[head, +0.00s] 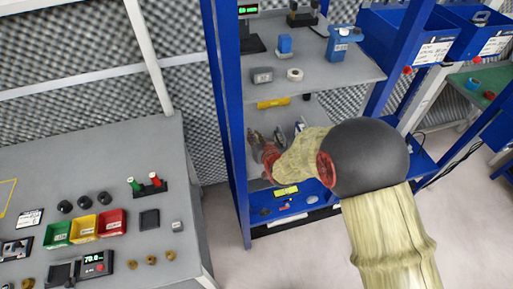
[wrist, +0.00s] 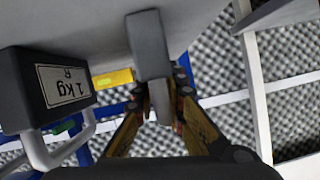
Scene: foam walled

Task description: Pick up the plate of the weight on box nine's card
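In the wrist view a dark block with a white plate (wrist: 66,86) reading "1 kg" and "R" is at the left, with a pale handle (wrist: 60,148). A plain grey block (wrist: 149,45) is at the centre, and its lighter lower part reaches between the fingers. My gripper (wrist: 160,92) has its fingers apart on either side of it; I cannot tell whether they touch it. In the head view my gripper (head: 264,150) is at the blue rack, below the upper grey shelf. Two blue boxes with cards (head: 432,52) (head: 493,46) hang at the upper right; their numbers are too small to read.
The upper shelf (head: 318,68) holds a grey block (head: 262,75), a white roll (head: 295,74) and blue items (head: 343,43). A blue rack post (head: 228,120) stands left of my gripper. A grey bench (head: 120,165) with coloured bins is at the left.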

